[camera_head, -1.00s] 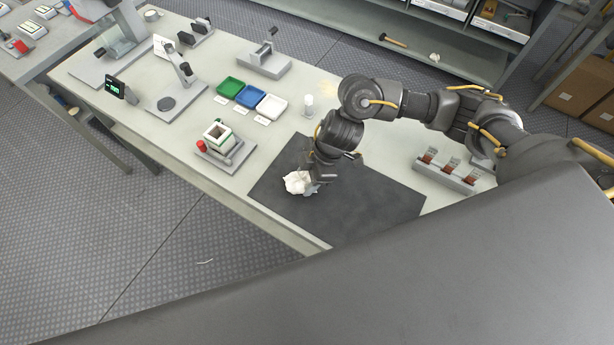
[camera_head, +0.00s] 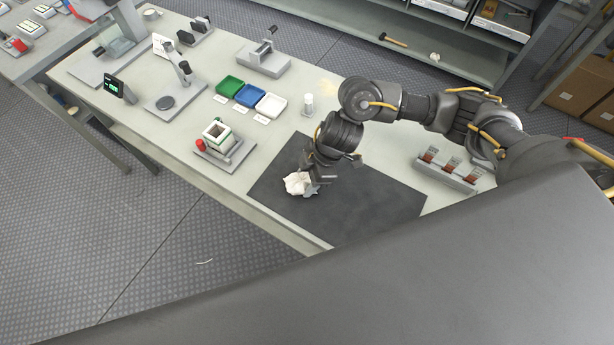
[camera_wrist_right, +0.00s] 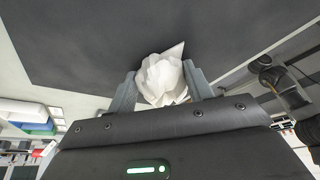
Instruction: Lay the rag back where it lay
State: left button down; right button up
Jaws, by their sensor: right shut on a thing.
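The rag (camera_head: 297,183) is a crumpled white cloth over the left part of the dark mat (camera_head: 375,205) on the bench. My right gripper (camera_head: 312,184) is shut on it, low over the mat. In the right wrist view the rag (camera_wrist_right: 163,80) bulges between the two fingers (camera_wrist_right: 160,92), with a pointed corner sticking out past them. I cannot tell whether the rag touches the mat. My left gripper does not show in these frames.
Green, blue and white trays (camera_head: 248,96) and a white cylinder (camera_head: 308,104) stand behind the mat. A grey fixture with a red knob (camera_head: 220,142) stands left of it, and a fuse holder block (camera_head: 448,170) right. The mat's right part is bare.

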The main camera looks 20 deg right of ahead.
jog(key=o, duration=1.1)
jog(key=v, duration=1)
jog(key=shift+d+r, duration=0.2)
jog(key=shift+r, duration=0.1)
